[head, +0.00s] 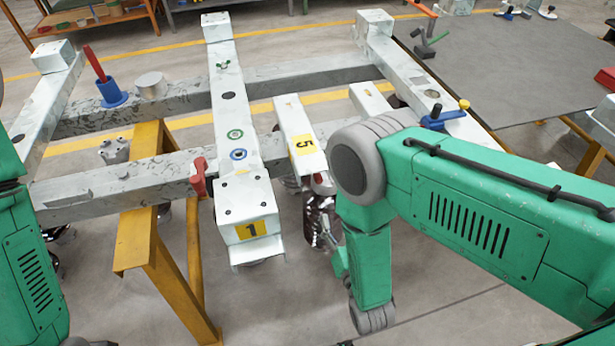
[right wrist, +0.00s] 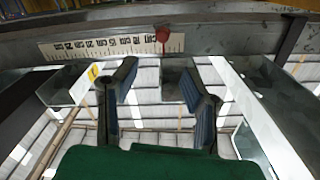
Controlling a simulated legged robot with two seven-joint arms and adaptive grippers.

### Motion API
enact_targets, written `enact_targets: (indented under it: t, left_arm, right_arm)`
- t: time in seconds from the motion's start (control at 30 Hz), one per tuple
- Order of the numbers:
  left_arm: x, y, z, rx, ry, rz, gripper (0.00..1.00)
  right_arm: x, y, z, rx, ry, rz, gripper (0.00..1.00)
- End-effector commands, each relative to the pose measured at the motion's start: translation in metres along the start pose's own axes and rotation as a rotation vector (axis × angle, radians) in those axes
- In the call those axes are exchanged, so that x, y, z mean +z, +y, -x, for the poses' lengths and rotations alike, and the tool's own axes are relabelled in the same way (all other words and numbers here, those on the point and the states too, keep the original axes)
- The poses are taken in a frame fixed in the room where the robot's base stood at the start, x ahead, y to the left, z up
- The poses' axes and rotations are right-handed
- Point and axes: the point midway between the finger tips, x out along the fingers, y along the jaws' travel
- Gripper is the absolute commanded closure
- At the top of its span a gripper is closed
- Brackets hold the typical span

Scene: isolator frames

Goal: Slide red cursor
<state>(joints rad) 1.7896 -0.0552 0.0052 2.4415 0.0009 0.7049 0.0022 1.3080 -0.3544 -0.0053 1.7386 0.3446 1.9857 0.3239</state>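The red cursor (right wrist: 162,35) shows in the right wrist view as a small red knob at the right part of a white ruler scale (right wrist: 110,46), which is fixed on a grey beam. My right gripper (right wrist: 157,78) is open and empty. Its two dark blue-grey fingers stand apart below the cursor in the picture, and the cursor lies above the gap between them, not touched. In the head view my right arm hides most of that area, and I cannot make out the cursor or the fingers clearly there. My left gripper is out of view.
In the head view a white beam marked 1 (head: 240,205) and a shorter one marked 5 (head: 296,135) rest on grey crossbars. A red clamp (head: 198,176) and a blue base with a red handle (head: 112,96) sit left. A grey table (head: 510,70) stands right.

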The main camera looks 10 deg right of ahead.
Motion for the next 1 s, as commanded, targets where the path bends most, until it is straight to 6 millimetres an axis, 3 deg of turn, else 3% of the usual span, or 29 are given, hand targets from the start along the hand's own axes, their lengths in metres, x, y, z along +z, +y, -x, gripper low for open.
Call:
enact_targets:
  t: [0.17, 0.4, 0.57, 0.8, 1.0]
  left_arm:
    - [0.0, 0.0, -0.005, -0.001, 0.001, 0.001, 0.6]
    - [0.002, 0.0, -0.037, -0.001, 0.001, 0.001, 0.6]
    - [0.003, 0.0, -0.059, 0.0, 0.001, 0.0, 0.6]
    - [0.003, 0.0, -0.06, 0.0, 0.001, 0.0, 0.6]
    - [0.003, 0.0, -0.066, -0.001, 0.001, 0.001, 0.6]
  right_arm:
    - [0.002, 0.006, -0.003, -0.004, 0.005, -0.044, 0.61]
    - [0.007, 0.014, -0.017, 0.005, 0.002, -0.045, 0.61]
    - [0.003, 0.009, -0.031, -0.003, 0.011, -0.051, 0.61]
    - [-0.001, 0.002, -0.086, -0.008, 0.011, -0.044, 0.61]
    - [-0.001, 0.004, -0.119, -0.007, 0.009, -0.046, 0.61]
